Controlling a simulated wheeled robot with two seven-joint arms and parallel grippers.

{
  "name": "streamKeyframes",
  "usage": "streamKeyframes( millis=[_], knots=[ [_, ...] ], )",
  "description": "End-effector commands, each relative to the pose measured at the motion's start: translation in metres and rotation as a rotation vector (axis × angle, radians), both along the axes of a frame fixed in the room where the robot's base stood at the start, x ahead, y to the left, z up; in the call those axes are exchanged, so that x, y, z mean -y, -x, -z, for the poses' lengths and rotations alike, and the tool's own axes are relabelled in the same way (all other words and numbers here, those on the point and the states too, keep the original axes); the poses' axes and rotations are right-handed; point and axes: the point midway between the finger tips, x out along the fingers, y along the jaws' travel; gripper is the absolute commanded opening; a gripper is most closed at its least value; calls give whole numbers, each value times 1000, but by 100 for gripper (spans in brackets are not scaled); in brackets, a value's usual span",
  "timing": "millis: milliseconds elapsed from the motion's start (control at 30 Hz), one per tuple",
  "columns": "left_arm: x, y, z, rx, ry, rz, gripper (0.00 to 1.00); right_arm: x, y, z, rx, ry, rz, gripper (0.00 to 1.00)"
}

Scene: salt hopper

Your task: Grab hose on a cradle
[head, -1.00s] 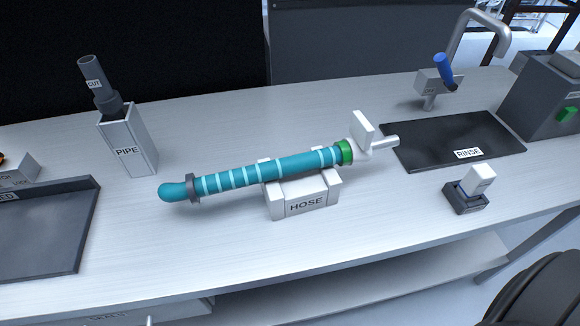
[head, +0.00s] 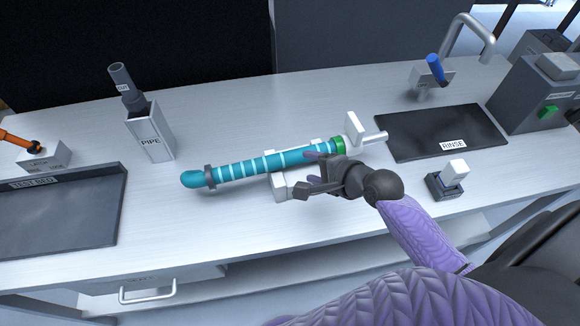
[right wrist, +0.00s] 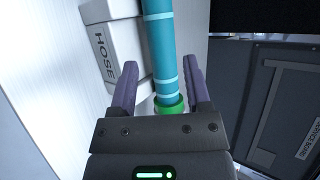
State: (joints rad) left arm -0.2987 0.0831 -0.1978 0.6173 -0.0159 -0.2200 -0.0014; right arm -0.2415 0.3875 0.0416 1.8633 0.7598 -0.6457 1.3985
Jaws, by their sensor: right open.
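The teal hose (head: 250,167) with pale stripes lies on the white cradle (head: 279,188) at mid-table. It has a dark ring near its left end, and a green collar (head: 338,145) and white fitting at its right end. My right gripper (head: 311,171) is open at the cradle's right part, near the green collar, and hides much of the cradle. In the right wrist view the hose (right wrist: 161,45) runs between the two spread purple fingers (right wrist: 160,90), and the HOSE label shows on the cradle (right wrist: 112,40). I cannot tell whether a finger touches the hose. My left gripper is not in view.
A grey pipe stand (head: 150,140) stands left of the hose. A dark test bed tray (head: 70,225) lies at the left. A black rinse mat (head: 440,135), a tap (head: 462,35) and a small block on a dark base (head: 446,186) are at the right.

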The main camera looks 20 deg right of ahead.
Motion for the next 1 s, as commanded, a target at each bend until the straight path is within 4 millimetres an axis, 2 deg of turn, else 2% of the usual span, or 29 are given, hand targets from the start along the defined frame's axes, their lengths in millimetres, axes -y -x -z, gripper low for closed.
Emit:
streamKeyframes(
  millis=[33, 167, 300, 400, 633, 667, 933, 1000],
  knots=[
    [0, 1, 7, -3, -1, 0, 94, -2, -8, 9, 1, 1, 0, 62],
    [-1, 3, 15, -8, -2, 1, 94, -6, -23, 19, 0, 3, -2, 62],
    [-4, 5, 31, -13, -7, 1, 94, -5, -47, 38, -3, 5, -3, 62],
    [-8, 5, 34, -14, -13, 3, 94, -10, -58, 44, -3, 4, -3, 62],
    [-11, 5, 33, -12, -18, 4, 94, -11, -61, 43, -3, 6, -4, 62],
    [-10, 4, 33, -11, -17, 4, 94, -11, -61, 43, -3, 6, -4, 58],
    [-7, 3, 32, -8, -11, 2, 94, -11, -60, 43, -3, 7, -4, 1],
    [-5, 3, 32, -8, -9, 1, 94, -11, -60, 43, -4, 7, -4, 0]
  ],
)
